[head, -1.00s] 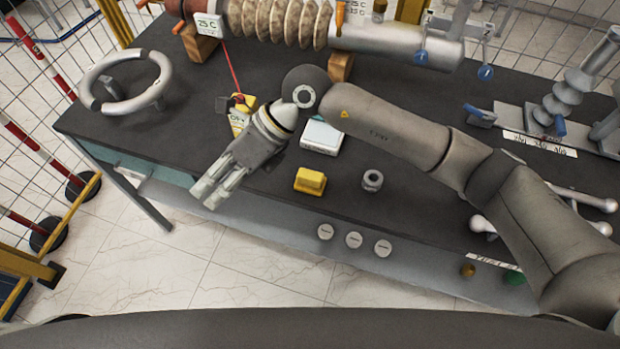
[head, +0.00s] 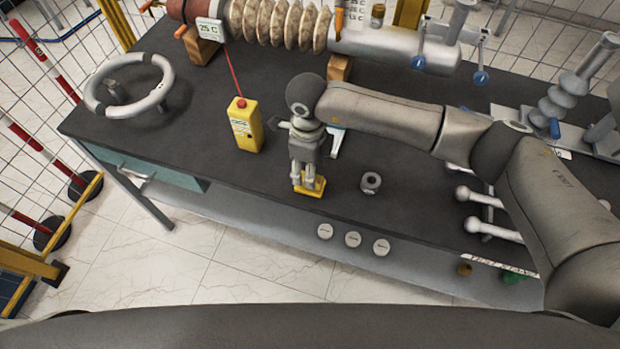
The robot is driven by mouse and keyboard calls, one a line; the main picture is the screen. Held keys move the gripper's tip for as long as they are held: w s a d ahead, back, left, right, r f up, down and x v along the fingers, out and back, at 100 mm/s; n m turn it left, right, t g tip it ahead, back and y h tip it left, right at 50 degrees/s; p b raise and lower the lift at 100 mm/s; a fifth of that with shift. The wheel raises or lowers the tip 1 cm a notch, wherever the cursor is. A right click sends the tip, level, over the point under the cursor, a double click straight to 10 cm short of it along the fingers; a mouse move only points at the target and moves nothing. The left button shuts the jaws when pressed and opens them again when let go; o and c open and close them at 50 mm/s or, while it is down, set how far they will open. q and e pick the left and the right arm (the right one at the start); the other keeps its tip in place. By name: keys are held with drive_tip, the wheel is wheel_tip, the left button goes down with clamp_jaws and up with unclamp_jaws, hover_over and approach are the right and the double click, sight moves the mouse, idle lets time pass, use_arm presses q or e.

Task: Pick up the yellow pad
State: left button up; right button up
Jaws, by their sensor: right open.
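The yellow pad (head: 313,191) is a small yellow block lying on the dark table top near its front edge, in the middle of the head view. My right gripper (head: 304,184) points down at it, with its fingertips over the pad's back left part and hiding some of it. The gripper is open; I cannot tell whether the fingers touch the pad. My left gripper is not in view.
A grey nut (head: 371,182) lies right of the pad. A yellow meter (head: 245,126) with a red cable stands to the left. A white box (head: 337,139) is partly hidden behind my gripper. A grey ring wheel (head: 128,84) is at the left. The table front left of the pad is clear.

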drive_tip(key=f+p, duration=0.1)
drive_tip(key=f, duration=0.2)
drive_tip(key=shift+s+d+f+p, duration=0.15)
drive_tip(key=shift+s+d+p, duration=0.05)
drive_tip(key=shift+p, duration=0.15)
drive_tip(key=shift+f, duration=0.45)
drive_tip(key=shift+c, duration=0.3)
drive_tip(key=c, duration=1)
drive_tip(key=shift+r, duration=0.15)
drive_tip(key=shift+c, duration=0.2)
drive_tip(key=shift+w+r, duration=0.1)
drive_tip(key=shift+r, duration=0.5)
drive_tip(key=s+a+r+b, duration=0.3)
drive_tip(key=s+r+b, duration=0.4)
drive_tip(key=s+r, duration=0.4)
drive_tip(key=s, duration=0.2)
drive_tip(key=shift+s+a+r, duration=0.3)
drive_tip(key=shift+s, duration=0.05)
